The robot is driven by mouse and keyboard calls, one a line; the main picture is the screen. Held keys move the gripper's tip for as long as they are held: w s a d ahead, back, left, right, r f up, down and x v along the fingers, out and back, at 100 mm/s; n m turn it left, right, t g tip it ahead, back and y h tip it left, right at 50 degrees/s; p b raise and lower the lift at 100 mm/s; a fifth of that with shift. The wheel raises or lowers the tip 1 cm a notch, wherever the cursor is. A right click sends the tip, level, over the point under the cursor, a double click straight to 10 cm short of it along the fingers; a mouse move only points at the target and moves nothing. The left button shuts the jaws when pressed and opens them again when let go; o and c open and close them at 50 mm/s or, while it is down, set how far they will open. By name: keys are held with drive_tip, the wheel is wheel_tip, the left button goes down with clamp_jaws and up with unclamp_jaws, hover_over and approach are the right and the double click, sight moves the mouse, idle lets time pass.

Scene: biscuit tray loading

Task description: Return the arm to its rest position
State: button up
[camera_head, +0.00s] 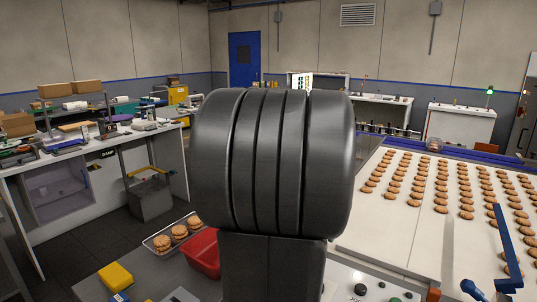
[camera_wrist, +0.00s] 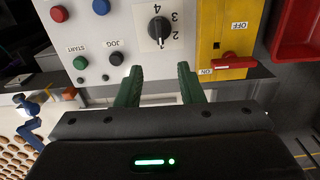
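My gripper (camera_wrist: 160,70) shows in the wrist view as two dark green fingers held apart with nothing between them. The fingers point toward a control panel (camera_wrist: 108,42), and I cannot tell the exact distance to it. In the head view, a large dark rounded link of my own arm fills the middle and hides my gripper and part of the scene behind it. My arm looks folded upright in front of the camera.
A white conveyor (camera_head: 408,226) with rows of biscuits is at right, with a blue bracket (camera_head: 507,240). A red switch handle (camera_wrist: 232,62) sits on a yellow plate.

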wheel_tip(320, 180, down, 14)
drive_tip(key=shift+s+f, duration=0.1)
drive_tip(key=shift+f, duration=0.1)
drive_tip(key=shift+n, duration=0.4)
drive_tip(key=n, duration=0.3)
drive_tip(key=shift+a+r, duration=0.1)
drive_tip(key=n, duration=0.5)
drive_tip(key=shift+a+b, duration=0.1)
drive_tip(key=shift+b, duration=0.2)
drive_tip(key=shift+r, duration=0.1)
